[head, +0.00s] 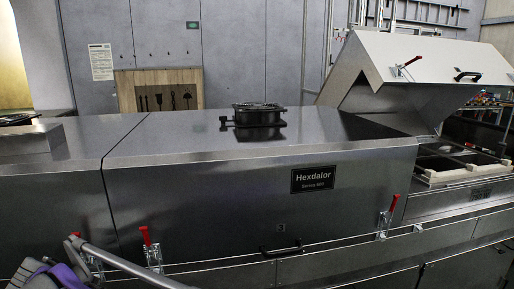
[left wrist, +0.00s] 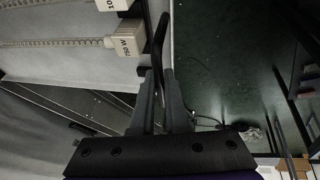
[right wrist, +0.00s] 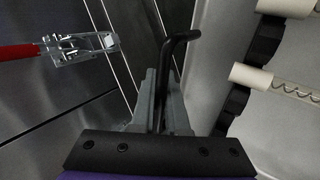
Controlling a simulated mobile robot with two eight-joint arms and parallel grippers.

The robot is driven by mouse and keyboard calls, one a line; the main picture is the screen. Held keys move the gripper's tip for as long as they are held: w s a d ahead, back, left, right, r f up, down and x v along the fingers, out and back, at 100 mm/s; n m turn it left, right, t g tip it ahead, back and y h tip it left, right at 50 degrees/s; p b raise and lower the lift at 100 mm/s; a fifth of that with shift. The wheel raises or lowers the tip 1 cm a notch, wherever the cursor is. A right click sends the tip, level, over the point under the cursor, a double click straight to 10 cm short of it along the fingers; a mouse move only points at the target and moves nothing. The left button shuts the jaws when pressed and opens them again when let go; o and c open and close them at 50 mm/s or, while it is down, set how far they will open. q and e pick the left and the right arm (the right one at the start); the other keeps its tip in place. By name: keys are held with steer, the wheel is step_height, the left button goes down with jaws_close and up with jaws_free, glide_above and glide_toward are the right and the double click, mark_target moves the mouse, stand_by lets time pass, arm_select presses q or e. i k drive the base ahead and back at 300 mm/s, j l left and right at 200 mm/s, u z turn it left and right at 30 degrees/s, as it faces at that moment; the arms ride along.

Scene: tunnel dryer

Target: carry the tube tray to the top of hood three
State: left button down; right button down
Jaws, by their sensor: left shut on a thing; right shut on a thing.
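The tube tray shows only in part, in the wrist views. In the left wrist view, a pale tube with a coil (left wrist: 60,43) ends in a cap marked "750 W". My left gripper (left wrist: 160,90) is shut on a black bar handle (left wrist: 161,40). In the right wrist view, my right gripper (right wrist: 163,90) is shut on another black handle (right wrist: 172,48), beside the tray's pale wall (right wrist: 213,50) and black tube holder (right wrist: 262,50). In the head view, the closed middle hood (head: 230,205) reads "Hexdalor"; its small number plate (head: 281,227) is too small to read surely.
A black round fixture (head: 257,115) stands on the middle hood's top, with bare metal around it. A raised hood (head: 425,65) stands at right over an open bay (head: 460,165). Red-handled latches (head: 388,215) line the front; one (right wrist: 80,46) is near my right gripper.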

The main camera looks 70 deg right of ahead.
mark_target(274, 137)
steer(key=k+z, duration=0.1)
steer(key=z, duration=0.7)
